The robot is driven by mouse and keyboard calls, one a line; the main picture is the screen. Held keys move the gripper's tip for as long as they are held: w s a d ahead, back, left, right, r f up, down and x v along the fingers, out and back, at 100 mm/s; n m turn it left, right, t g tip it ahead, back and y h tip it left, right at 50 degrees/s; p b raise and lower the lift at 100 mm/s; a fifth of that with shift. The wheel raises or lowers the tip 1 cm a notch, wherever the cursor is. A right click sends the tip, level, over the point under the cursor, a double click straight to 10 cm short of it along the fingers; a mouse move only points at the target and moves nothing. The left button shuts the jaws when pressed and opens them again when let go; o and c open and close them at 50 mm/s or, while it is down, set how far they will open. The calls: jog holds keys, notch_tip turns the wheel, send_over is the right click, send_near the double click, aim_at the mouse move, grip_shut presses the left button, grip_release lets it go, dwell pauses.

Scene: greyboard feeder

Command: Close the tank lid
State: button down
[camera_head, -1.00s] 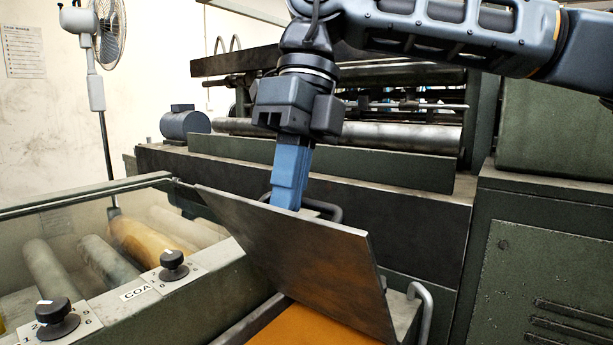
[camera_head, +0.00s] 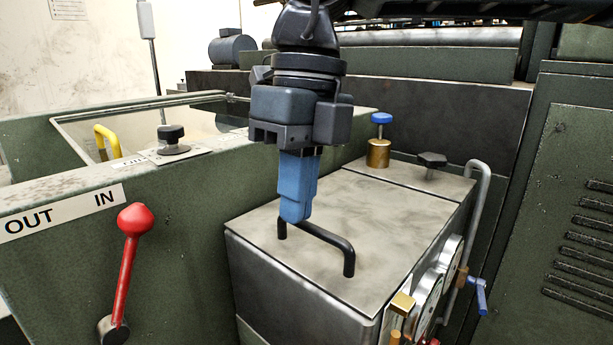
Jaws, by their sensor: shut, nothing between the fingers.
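The tank (camera_head: 290,285) is a metal box beside the green machine wall. Its lid (camera_head: 372,217) is a grey, stained plate that lies flat over the tank top, with no visible gap at its front edge. A black bar handle (camera_head: 325,238) stands up from the lid. My gripper (camera_head: 294,220) points down with its blue fingers together and empty. The fingertips are at the left end of the handle, just above the lid. I cannot tell whether they touch the handle. The fingers hide part of the handle's left end.
A brass fitting with a blue knob (camera_head: 380,130) and a black knob (camera_head: 432,160) stand behind the lid. Gauges (camera_head: 428,290) and a blue-handled valve (camera_head: 478,295) are on the tank's right side. A red lever (camera_head: 131,250) stands at left. A grey pipe (camera_head: 483,200) rises at right.

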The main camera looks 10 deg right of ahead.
jog(key=shift+s+a+f+t+h+b, duration=0.15)
jog(key=shift+f+b, duration=0.1)
jog(key=shift+f, duration=0.25)
jog(key=shift+f+t+h+b, duration=0.1)
jog(key=shift+f+b, duration=0.2)
jog(key=shift+f, duration=0.15)
jog(key=shift+s+a+f+t+h+b, duration=0.15)
jog(key=shift+f+b, duration=0.1)
jog(key=shift+f, duration=0.25)
jog(key=shift+w, duration=0.1)
